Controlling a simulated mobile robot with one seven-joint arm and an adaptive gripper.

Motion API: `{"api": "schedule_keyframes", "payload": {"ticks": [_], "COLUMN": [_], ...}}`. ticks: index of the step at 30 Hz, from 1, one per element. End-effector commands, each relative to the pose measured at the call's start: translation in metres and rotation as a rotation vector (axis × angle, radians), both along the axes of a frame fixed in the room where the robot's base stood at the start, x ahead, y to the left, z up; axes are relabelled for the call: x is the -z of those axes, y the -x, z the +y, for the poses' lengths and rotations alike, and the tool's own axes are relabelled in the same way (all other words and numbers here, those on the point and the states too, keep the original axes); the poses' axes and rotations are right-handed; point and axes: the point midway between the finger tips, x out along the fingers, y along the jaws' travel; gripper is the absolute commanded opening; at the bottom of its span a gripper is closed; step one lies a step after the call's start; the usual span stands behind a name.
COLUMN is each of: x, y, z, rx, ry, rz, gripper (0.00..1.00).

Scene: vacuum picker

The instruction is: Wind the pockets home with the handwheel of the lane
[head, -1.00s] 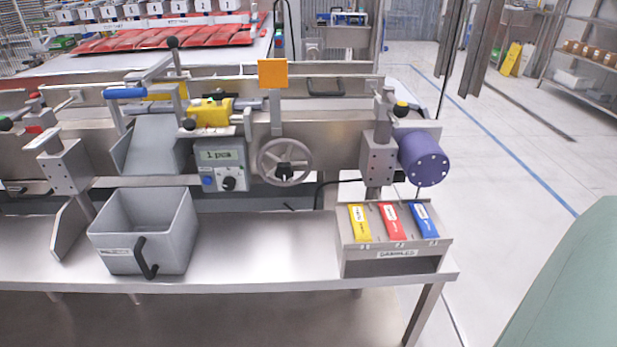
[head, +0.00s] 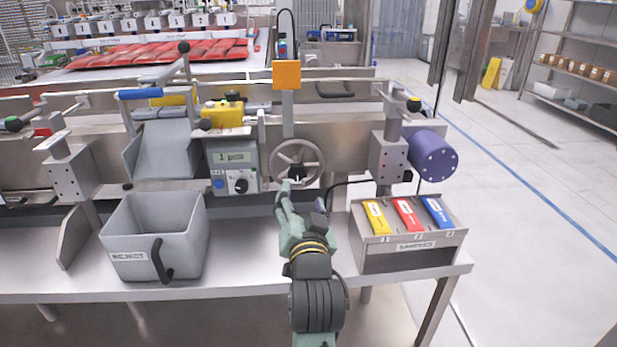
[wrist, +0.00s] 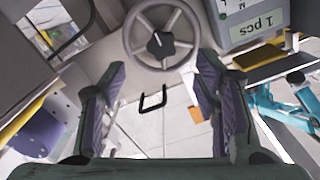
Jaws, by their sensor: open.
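The grey handwheel (head: 297,163) with spokes and a dark centre knob sits on the front of the machine, right of the counter box (head: 234,168). My gripper (head: 301,190) is just below the handwheel's rim in the head view, and my arm partly hides what lies under it. In the wrist view my gripper (wrist: 160,95) has its two dark fingers wide apart with nothing between them. The handwheel (wrist: 161,36) shows ahead of the fingertips, its dark knob at the middle. I cannot tell whether a finger touches the rim.
A grey bin (head: 155,238) stands on the bench at left, and a box of yellow, red and blue samples (head: 408,236) stands at right. A purple cylinder (head: 432,155) sticks out above that box. An orange plate (head: 287,74) stands above the handwheel.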

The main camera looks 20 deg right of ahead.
Motion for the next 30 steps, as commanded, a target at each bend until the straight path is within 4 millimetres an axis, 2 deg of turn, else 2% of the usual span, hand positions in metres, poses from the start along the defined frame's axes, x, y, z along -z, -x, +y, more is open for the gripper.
{"api": "schedule_keyframes", "payload": {"ticks": [5,12,18,22,30], "x": [-0.002,-0.003,-0.002,-0.002,-0.001], "y": [-0.023,-0.068,-0.093,-0.100,-0.101], "z": [-0.006,-0.018,-0.026,-0.027,-0.028], "rx": [-0.002,-0.002,-0.002,-0.002,-0.001], "ry": [0.000,0.002,0.003,0.003,0.003], "rz": [0.000,-0.002,-0.002,-0.002,-0.003], "gripper": [0.56,0.56,0.56,0.56,0.56]}}
